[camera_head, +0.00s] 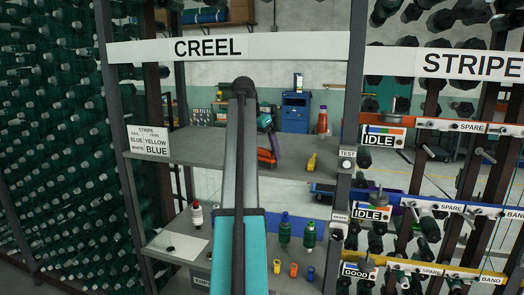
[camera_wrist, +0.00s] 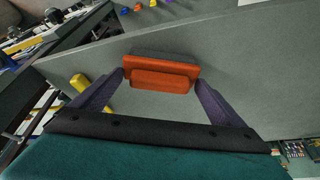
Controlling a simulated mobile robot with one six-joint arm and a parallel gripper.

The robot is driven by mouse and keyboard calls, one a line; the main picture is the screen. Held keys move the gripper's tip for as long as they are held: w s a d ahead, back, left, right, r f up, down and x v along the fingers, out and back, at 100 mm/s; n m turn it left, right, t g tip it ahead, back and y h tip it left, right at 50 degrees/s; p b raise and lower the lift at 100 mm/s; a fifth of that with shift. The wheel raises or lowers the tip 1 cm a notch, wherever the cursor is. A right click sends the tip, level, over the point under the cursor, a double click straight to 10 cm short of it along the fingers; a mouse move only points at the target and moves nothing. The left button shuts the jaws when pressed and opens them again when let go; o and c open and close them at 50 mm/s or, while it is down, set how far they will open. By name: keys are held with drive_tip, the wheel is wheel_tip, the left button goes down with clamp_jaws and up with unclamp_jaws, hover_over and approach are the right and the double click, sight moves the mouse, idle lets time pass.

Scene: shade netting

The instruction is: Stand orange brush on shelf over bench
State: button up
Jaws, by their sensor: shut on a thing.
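The orange brush (camera_head: 267,157) is at the grey shelf (camera_head: 200,150) over the bench (camera_head: 300,286), right of my arm in the head view. In the wrist view the orange brush (camera_wrist: 160,70) lies crosswise between the two purple fingers of my gripper (camera_wrist: 162,76), which touch its ends. My gripper (camera_head: 271,146) is shut on it. The grey shelf (camera_wrist: 235,75) fills the background behind the brush in the wrist view. I cannot tell whether the brush touches the shelf. My arm hides part of the shelf and bench.
A yellow object (camera_head: 311,163) stands on the shelf right of the brush; a yellow object also shows in the wrist view (camera_wrist: 78,84). Shelf posts (camera_head: 352,110) bound the sides. Green bobbins (camera_head: 309,235) and small coloured cups (camera_head: 293,270) stand on the bench. The shelf's left part is clear.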

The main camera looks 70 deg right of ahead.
drive_tip(key=o, duration=0.6)
drive_tip(key=shift+o, duration=0.2)
drive_tip(key=p+v, duration=0.4)
drive_tip(key=v, duration=0.8)
drive_tip(key=shift+p, duration=0.35)
